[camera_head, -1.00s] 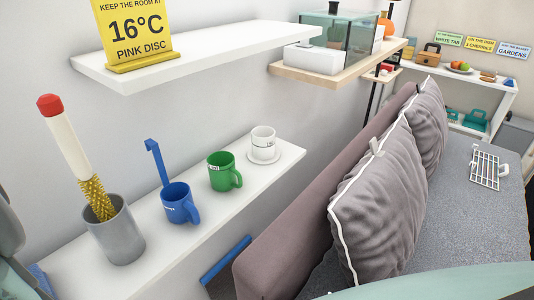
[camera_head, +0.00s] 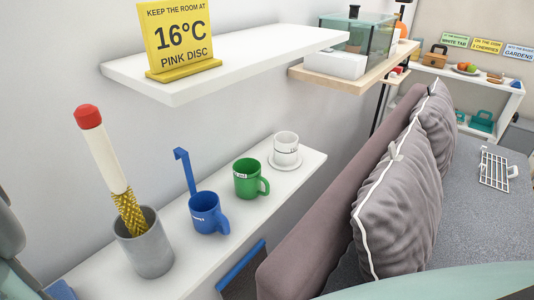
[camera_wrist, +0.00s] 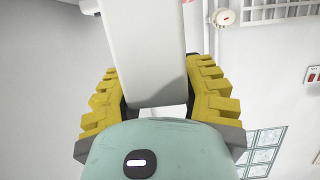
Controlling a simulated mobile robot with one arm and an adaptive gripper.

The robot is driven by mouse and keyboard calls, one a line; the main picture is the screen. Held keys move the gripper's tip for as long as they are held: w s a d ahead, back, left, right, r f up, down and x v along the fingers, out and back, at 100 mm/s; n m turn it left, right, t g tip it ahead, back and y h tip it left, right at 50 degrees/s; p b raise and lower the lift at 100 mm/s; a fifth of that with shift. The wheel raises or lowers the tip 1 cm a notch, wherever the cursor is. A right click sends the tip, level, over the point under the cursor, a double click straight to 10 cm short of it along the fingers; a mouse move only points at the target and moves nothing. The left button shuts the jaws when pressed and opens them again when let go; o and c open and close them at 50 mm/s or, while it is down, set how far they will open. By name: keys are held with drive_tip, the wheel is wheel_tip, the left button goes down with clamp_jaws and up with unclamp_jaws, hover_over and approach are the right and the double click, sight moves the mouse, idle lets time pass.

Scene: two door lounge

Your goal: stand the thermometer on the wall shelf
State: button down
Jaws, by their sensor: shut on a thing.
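In the wrist view my gripper (camera_wrist: 157,100) is shut on a long white, smooth thing (camera_wrist: 156,50). It runs up out of the picture, and no scale or dial shows on it. It may be the thermometer, but I cannot tell for sure. No other thermometer shows. In the head view a white upper wall shelf (camera_head: 270,48) holds a yellow "16°C pink disc" sign (camera_head: 177,38) at its left end. The rest of its top is bare. My gripper is outside the head view.
A lower white shelf (camera_head: 185,262) holds a grey cup (camera_head: 147,248) with a red-topped brush (camera_head: 105,160), a blue mug (camera_head: 207,213), a green mug (camera_head: 247,180) and a white cup (camera_head: 285,145). A wooden shelf (camera_head: 335,85) bears a glass tank (camera_head: 375,40). A cushioned sofa (camera_head: 310,210) stands right.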

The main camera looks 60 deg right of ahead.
drive_tip(key=shift+f+b, duration=0.6)
drive_tip(key=shift+b, duration=0.3)
drive_tip(key=c, duration=0.6)
unclamp_jaws()
drive_tip(key=shift+r, duration=0.1)
drive_tip(key=shift+r+p, duration=0.5)
drive_tip(key=shift+p, duration=0.3)
drive_tip(key=shift+b+v, duration=0.8)
drive_tip(key=shift+v, duration=5.25)
drive_tip(key=shift+r, duration=0.1)
